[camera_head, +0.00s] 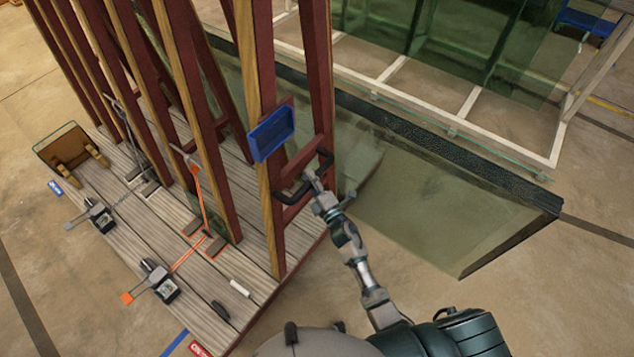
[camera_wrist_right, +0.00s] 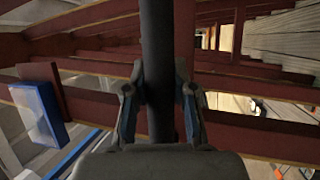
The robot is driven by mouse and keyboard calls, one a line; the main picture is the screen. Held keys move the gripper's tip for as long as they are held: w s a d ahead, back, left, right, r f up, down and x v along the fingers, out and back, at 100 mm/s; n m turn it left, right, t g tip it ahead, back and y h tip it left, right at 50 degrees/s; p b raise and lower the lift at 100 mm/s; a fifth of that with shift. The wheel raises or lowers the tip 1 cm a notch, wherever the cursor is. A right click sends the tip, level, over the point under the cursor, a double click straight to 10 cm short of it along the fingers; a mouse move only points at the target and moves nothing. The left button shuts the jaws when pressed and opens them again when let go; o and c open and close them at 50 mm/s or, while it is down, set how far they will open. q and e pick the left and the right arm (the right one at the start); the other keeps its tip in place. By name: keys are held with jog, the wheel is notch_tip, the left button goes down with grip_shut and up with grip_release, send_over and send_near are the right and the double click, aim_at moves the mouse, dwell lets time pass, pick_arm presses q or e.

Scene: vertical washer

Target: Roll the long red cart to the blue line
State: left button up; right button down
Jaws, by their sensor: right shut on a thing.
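The long red cart (camera_head: 122,250) fills the left half of the head view, with a grey plank deck and tall red and wood uprights. A black handle (camera_head: 326,160) is fixed at its near right end. My right gripper (camera_head: 318,188) is at this handle. In the right wrist view the fingers (camera_wrist_right: 158,100) are shut around a dark upright bar (camera_wrist_right: 158,40), with red cart rails behind. My left gripper is not in view.
A blue tray (camera_head: 271,134) is fixed on an upright. Straps, clamps and a brown block (camera_head: 70,155) are on the deck. A dark-edged glass-like panel (camera_head: 440,200) and a white rack (camera_head: 470,103) stand on the right. Bare floor (camera_head: 560,300) shows at lower right.

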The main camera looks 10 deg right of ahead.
jog(key=shift+w+a+f, duration=0.15)
jog(key=shift+w+a, duration=0.5)
jog(key=shift+a, duration=0.1)
jog(key=c, duration=1.2)
grip_release()
jog(key=shift+c, duration=0.2)
jog(key=o, duration=0.3)
jog(key=shift+w+a+f, duration=0.15)
jog(key=shift+w+a, duration=0.05)
jog(key=v, duration=1.2)
jog(key=shift+d, duration=0.1)
